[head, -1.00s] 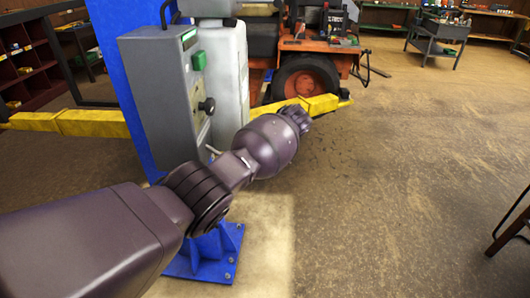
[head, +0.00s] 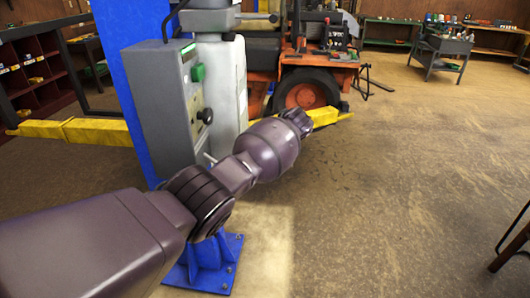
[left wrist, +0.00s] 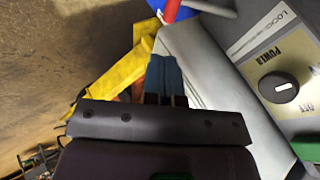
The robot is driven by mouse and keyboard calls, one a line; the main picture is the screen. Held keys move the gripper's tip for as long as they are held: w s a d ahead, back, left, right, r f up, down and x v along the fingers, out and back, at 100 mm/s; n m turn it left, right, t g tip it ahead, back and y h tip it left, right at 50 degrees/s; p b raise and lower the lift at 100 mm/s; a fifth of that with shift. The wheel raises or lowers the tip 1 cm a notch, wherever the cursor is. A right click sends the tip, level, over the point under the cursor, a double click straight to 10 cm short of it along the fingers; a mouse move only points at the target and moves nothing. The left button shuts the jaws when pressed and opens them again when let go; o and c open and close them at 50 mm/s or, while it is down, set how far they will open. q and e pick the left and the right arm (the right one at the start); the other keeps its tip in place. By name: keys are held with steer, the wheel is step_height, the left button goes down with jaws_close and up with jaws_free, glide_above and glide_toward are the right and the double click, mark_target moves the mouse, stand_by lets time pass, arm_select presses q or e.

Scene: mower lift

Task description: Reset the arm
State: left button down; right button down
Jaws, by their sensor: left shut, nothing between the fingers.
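My left arm (head: 270,148) reaches from the lower left past the front of the grey control box (head: 172,110) on the blue lift post (head: 130,60). My left gripper (left wrist: 166,78) shows in the left wrist view with its blue-grey fingers together, shut and empty. It is beside the control box, which shows there with a black POWER knob (left wrist: 279,87) to the right of the fingers. In the head view the box has a green button (head: 198,72) and a black knob (head: 206,116); my arm hides part of its lower side. My right gripper is not in view.
Yellow lift arms (head: 97,132) stretch out on both sides of the post, low down. An orange mower (head: 310,75) stands behind. The blue base plate (head: 212,265) is bolted to the floor. A grey cart (head: 441,55) is at the back right. The floor on the right is open.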

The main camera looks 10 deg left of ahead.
arm_select(q)
steer(key=w+d+r+m+t+h, duration=0.55)
steer(key=d+r+t+h, duration=0.2)
steer(key=d+r, duration=0.2)
steer(key=s+a+f+n+t+h+b, duration=0.1)
steer(key=s+a+f+n+t, duration=0.15)
steer(key=s+a+f, duration=0.8)
steer(key=s+a+f+n+t+h+b, duration=0.1)
steer(key=s+a+f+t, duration=0.35)
steer(key=s, duration=0.85)
steer(key=s+a+f+g+y, duration=0.1)
steer(key=s+a+f+g, duration=0.1)
steer(key=s+a+f, duration=0.2)
steer(key=s+a+f+n+g+y, duration=0.1)
steer(key=s+a+f, duration=0.3)
steer(key=s+f, duration=0.4)
steer(key=s+a+f+g+y+b, duration=0.1)
steer(key=s+a+f+g, duration=0.2)
steer(key=s, duration=1.1)
step_height(320, 180, down, 4)
steer(key=shift+a+r+n, duration=0.15)
steer(key=shift+a+n, duration=0.25)
steer(key=shift+a, duration=0.2)
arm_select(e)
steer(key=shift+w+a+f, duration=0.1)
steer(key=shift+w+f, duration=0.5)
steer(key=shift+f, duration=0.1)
arm_select(q)
steer(key=shift+g, duration=0.25)
